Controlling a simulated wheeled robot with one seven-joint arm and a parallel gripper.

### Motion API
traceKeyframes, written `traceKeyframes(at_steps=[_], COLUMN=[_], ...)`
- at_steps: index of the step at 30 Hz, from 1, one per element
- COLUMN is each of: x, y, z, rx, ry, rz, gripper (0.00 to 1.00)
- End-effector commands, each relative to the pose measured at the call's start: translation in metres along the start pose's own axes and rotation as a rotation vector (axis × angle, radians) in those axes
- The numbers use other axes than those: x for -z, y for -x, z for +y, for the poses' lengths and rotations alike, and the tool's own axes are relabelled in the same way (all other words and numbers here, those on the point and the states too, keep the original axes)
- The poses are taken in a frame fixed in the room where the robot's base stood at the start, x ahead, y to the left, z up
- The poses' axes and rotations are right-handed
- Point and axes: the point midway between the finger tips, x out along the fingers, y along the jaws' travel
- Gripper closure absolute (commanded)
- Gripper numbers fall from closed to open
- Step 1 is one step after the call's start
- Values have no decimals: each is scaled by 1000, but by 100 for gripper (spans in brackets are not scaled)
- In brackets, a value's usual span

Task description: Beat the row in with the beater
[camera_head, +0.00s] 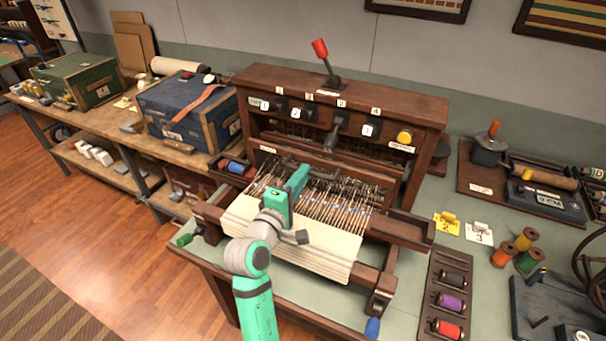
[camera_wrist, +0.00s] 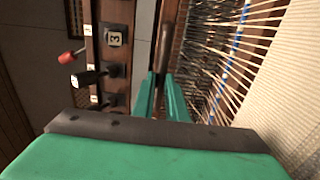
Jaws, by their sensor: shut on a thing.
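The wooden loom (camera_head: 415,110) stands on the bench, with pale woven cloth (camera_head: 335,253) at its front and many warp threads (camera_head: 345,205) running back from it. A thin blue row (camera_wrist: 228,68) crosses the threads beside the cloth's edge in the wrist view. My gripper (camera_wrist: 164,95) is over the warp. Its green fingers are closed around a brown rod-like handle (camera_wrist: 166,45), which appears to be the beater's. My arm hides part of the cloth and threads; finger contact is hard to see from the head.
Numbered levers (camera_head: 341,121) and a red-tipped lever (camera_head: 321,50) stick out of the loom. A bobbin tray (camera_head: 436,295), thread spools (camera_head: 525,240) and a yellow tag (camera_head: 446,223) lie to the right. A blue chest (camera_head: 180,105) stands left.

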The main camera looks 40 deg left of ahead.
Motion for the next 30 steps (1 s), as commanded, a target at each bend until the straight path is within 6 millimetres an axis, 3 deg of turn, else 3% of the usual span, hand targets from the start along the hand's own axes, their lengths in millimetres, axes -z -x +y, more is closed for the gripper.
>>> traceKeyframes(at_steps=[30], x=[-5], y=[77], z=[-1], rx=[3], ry=[2], rz=[-12], gripper=[100])
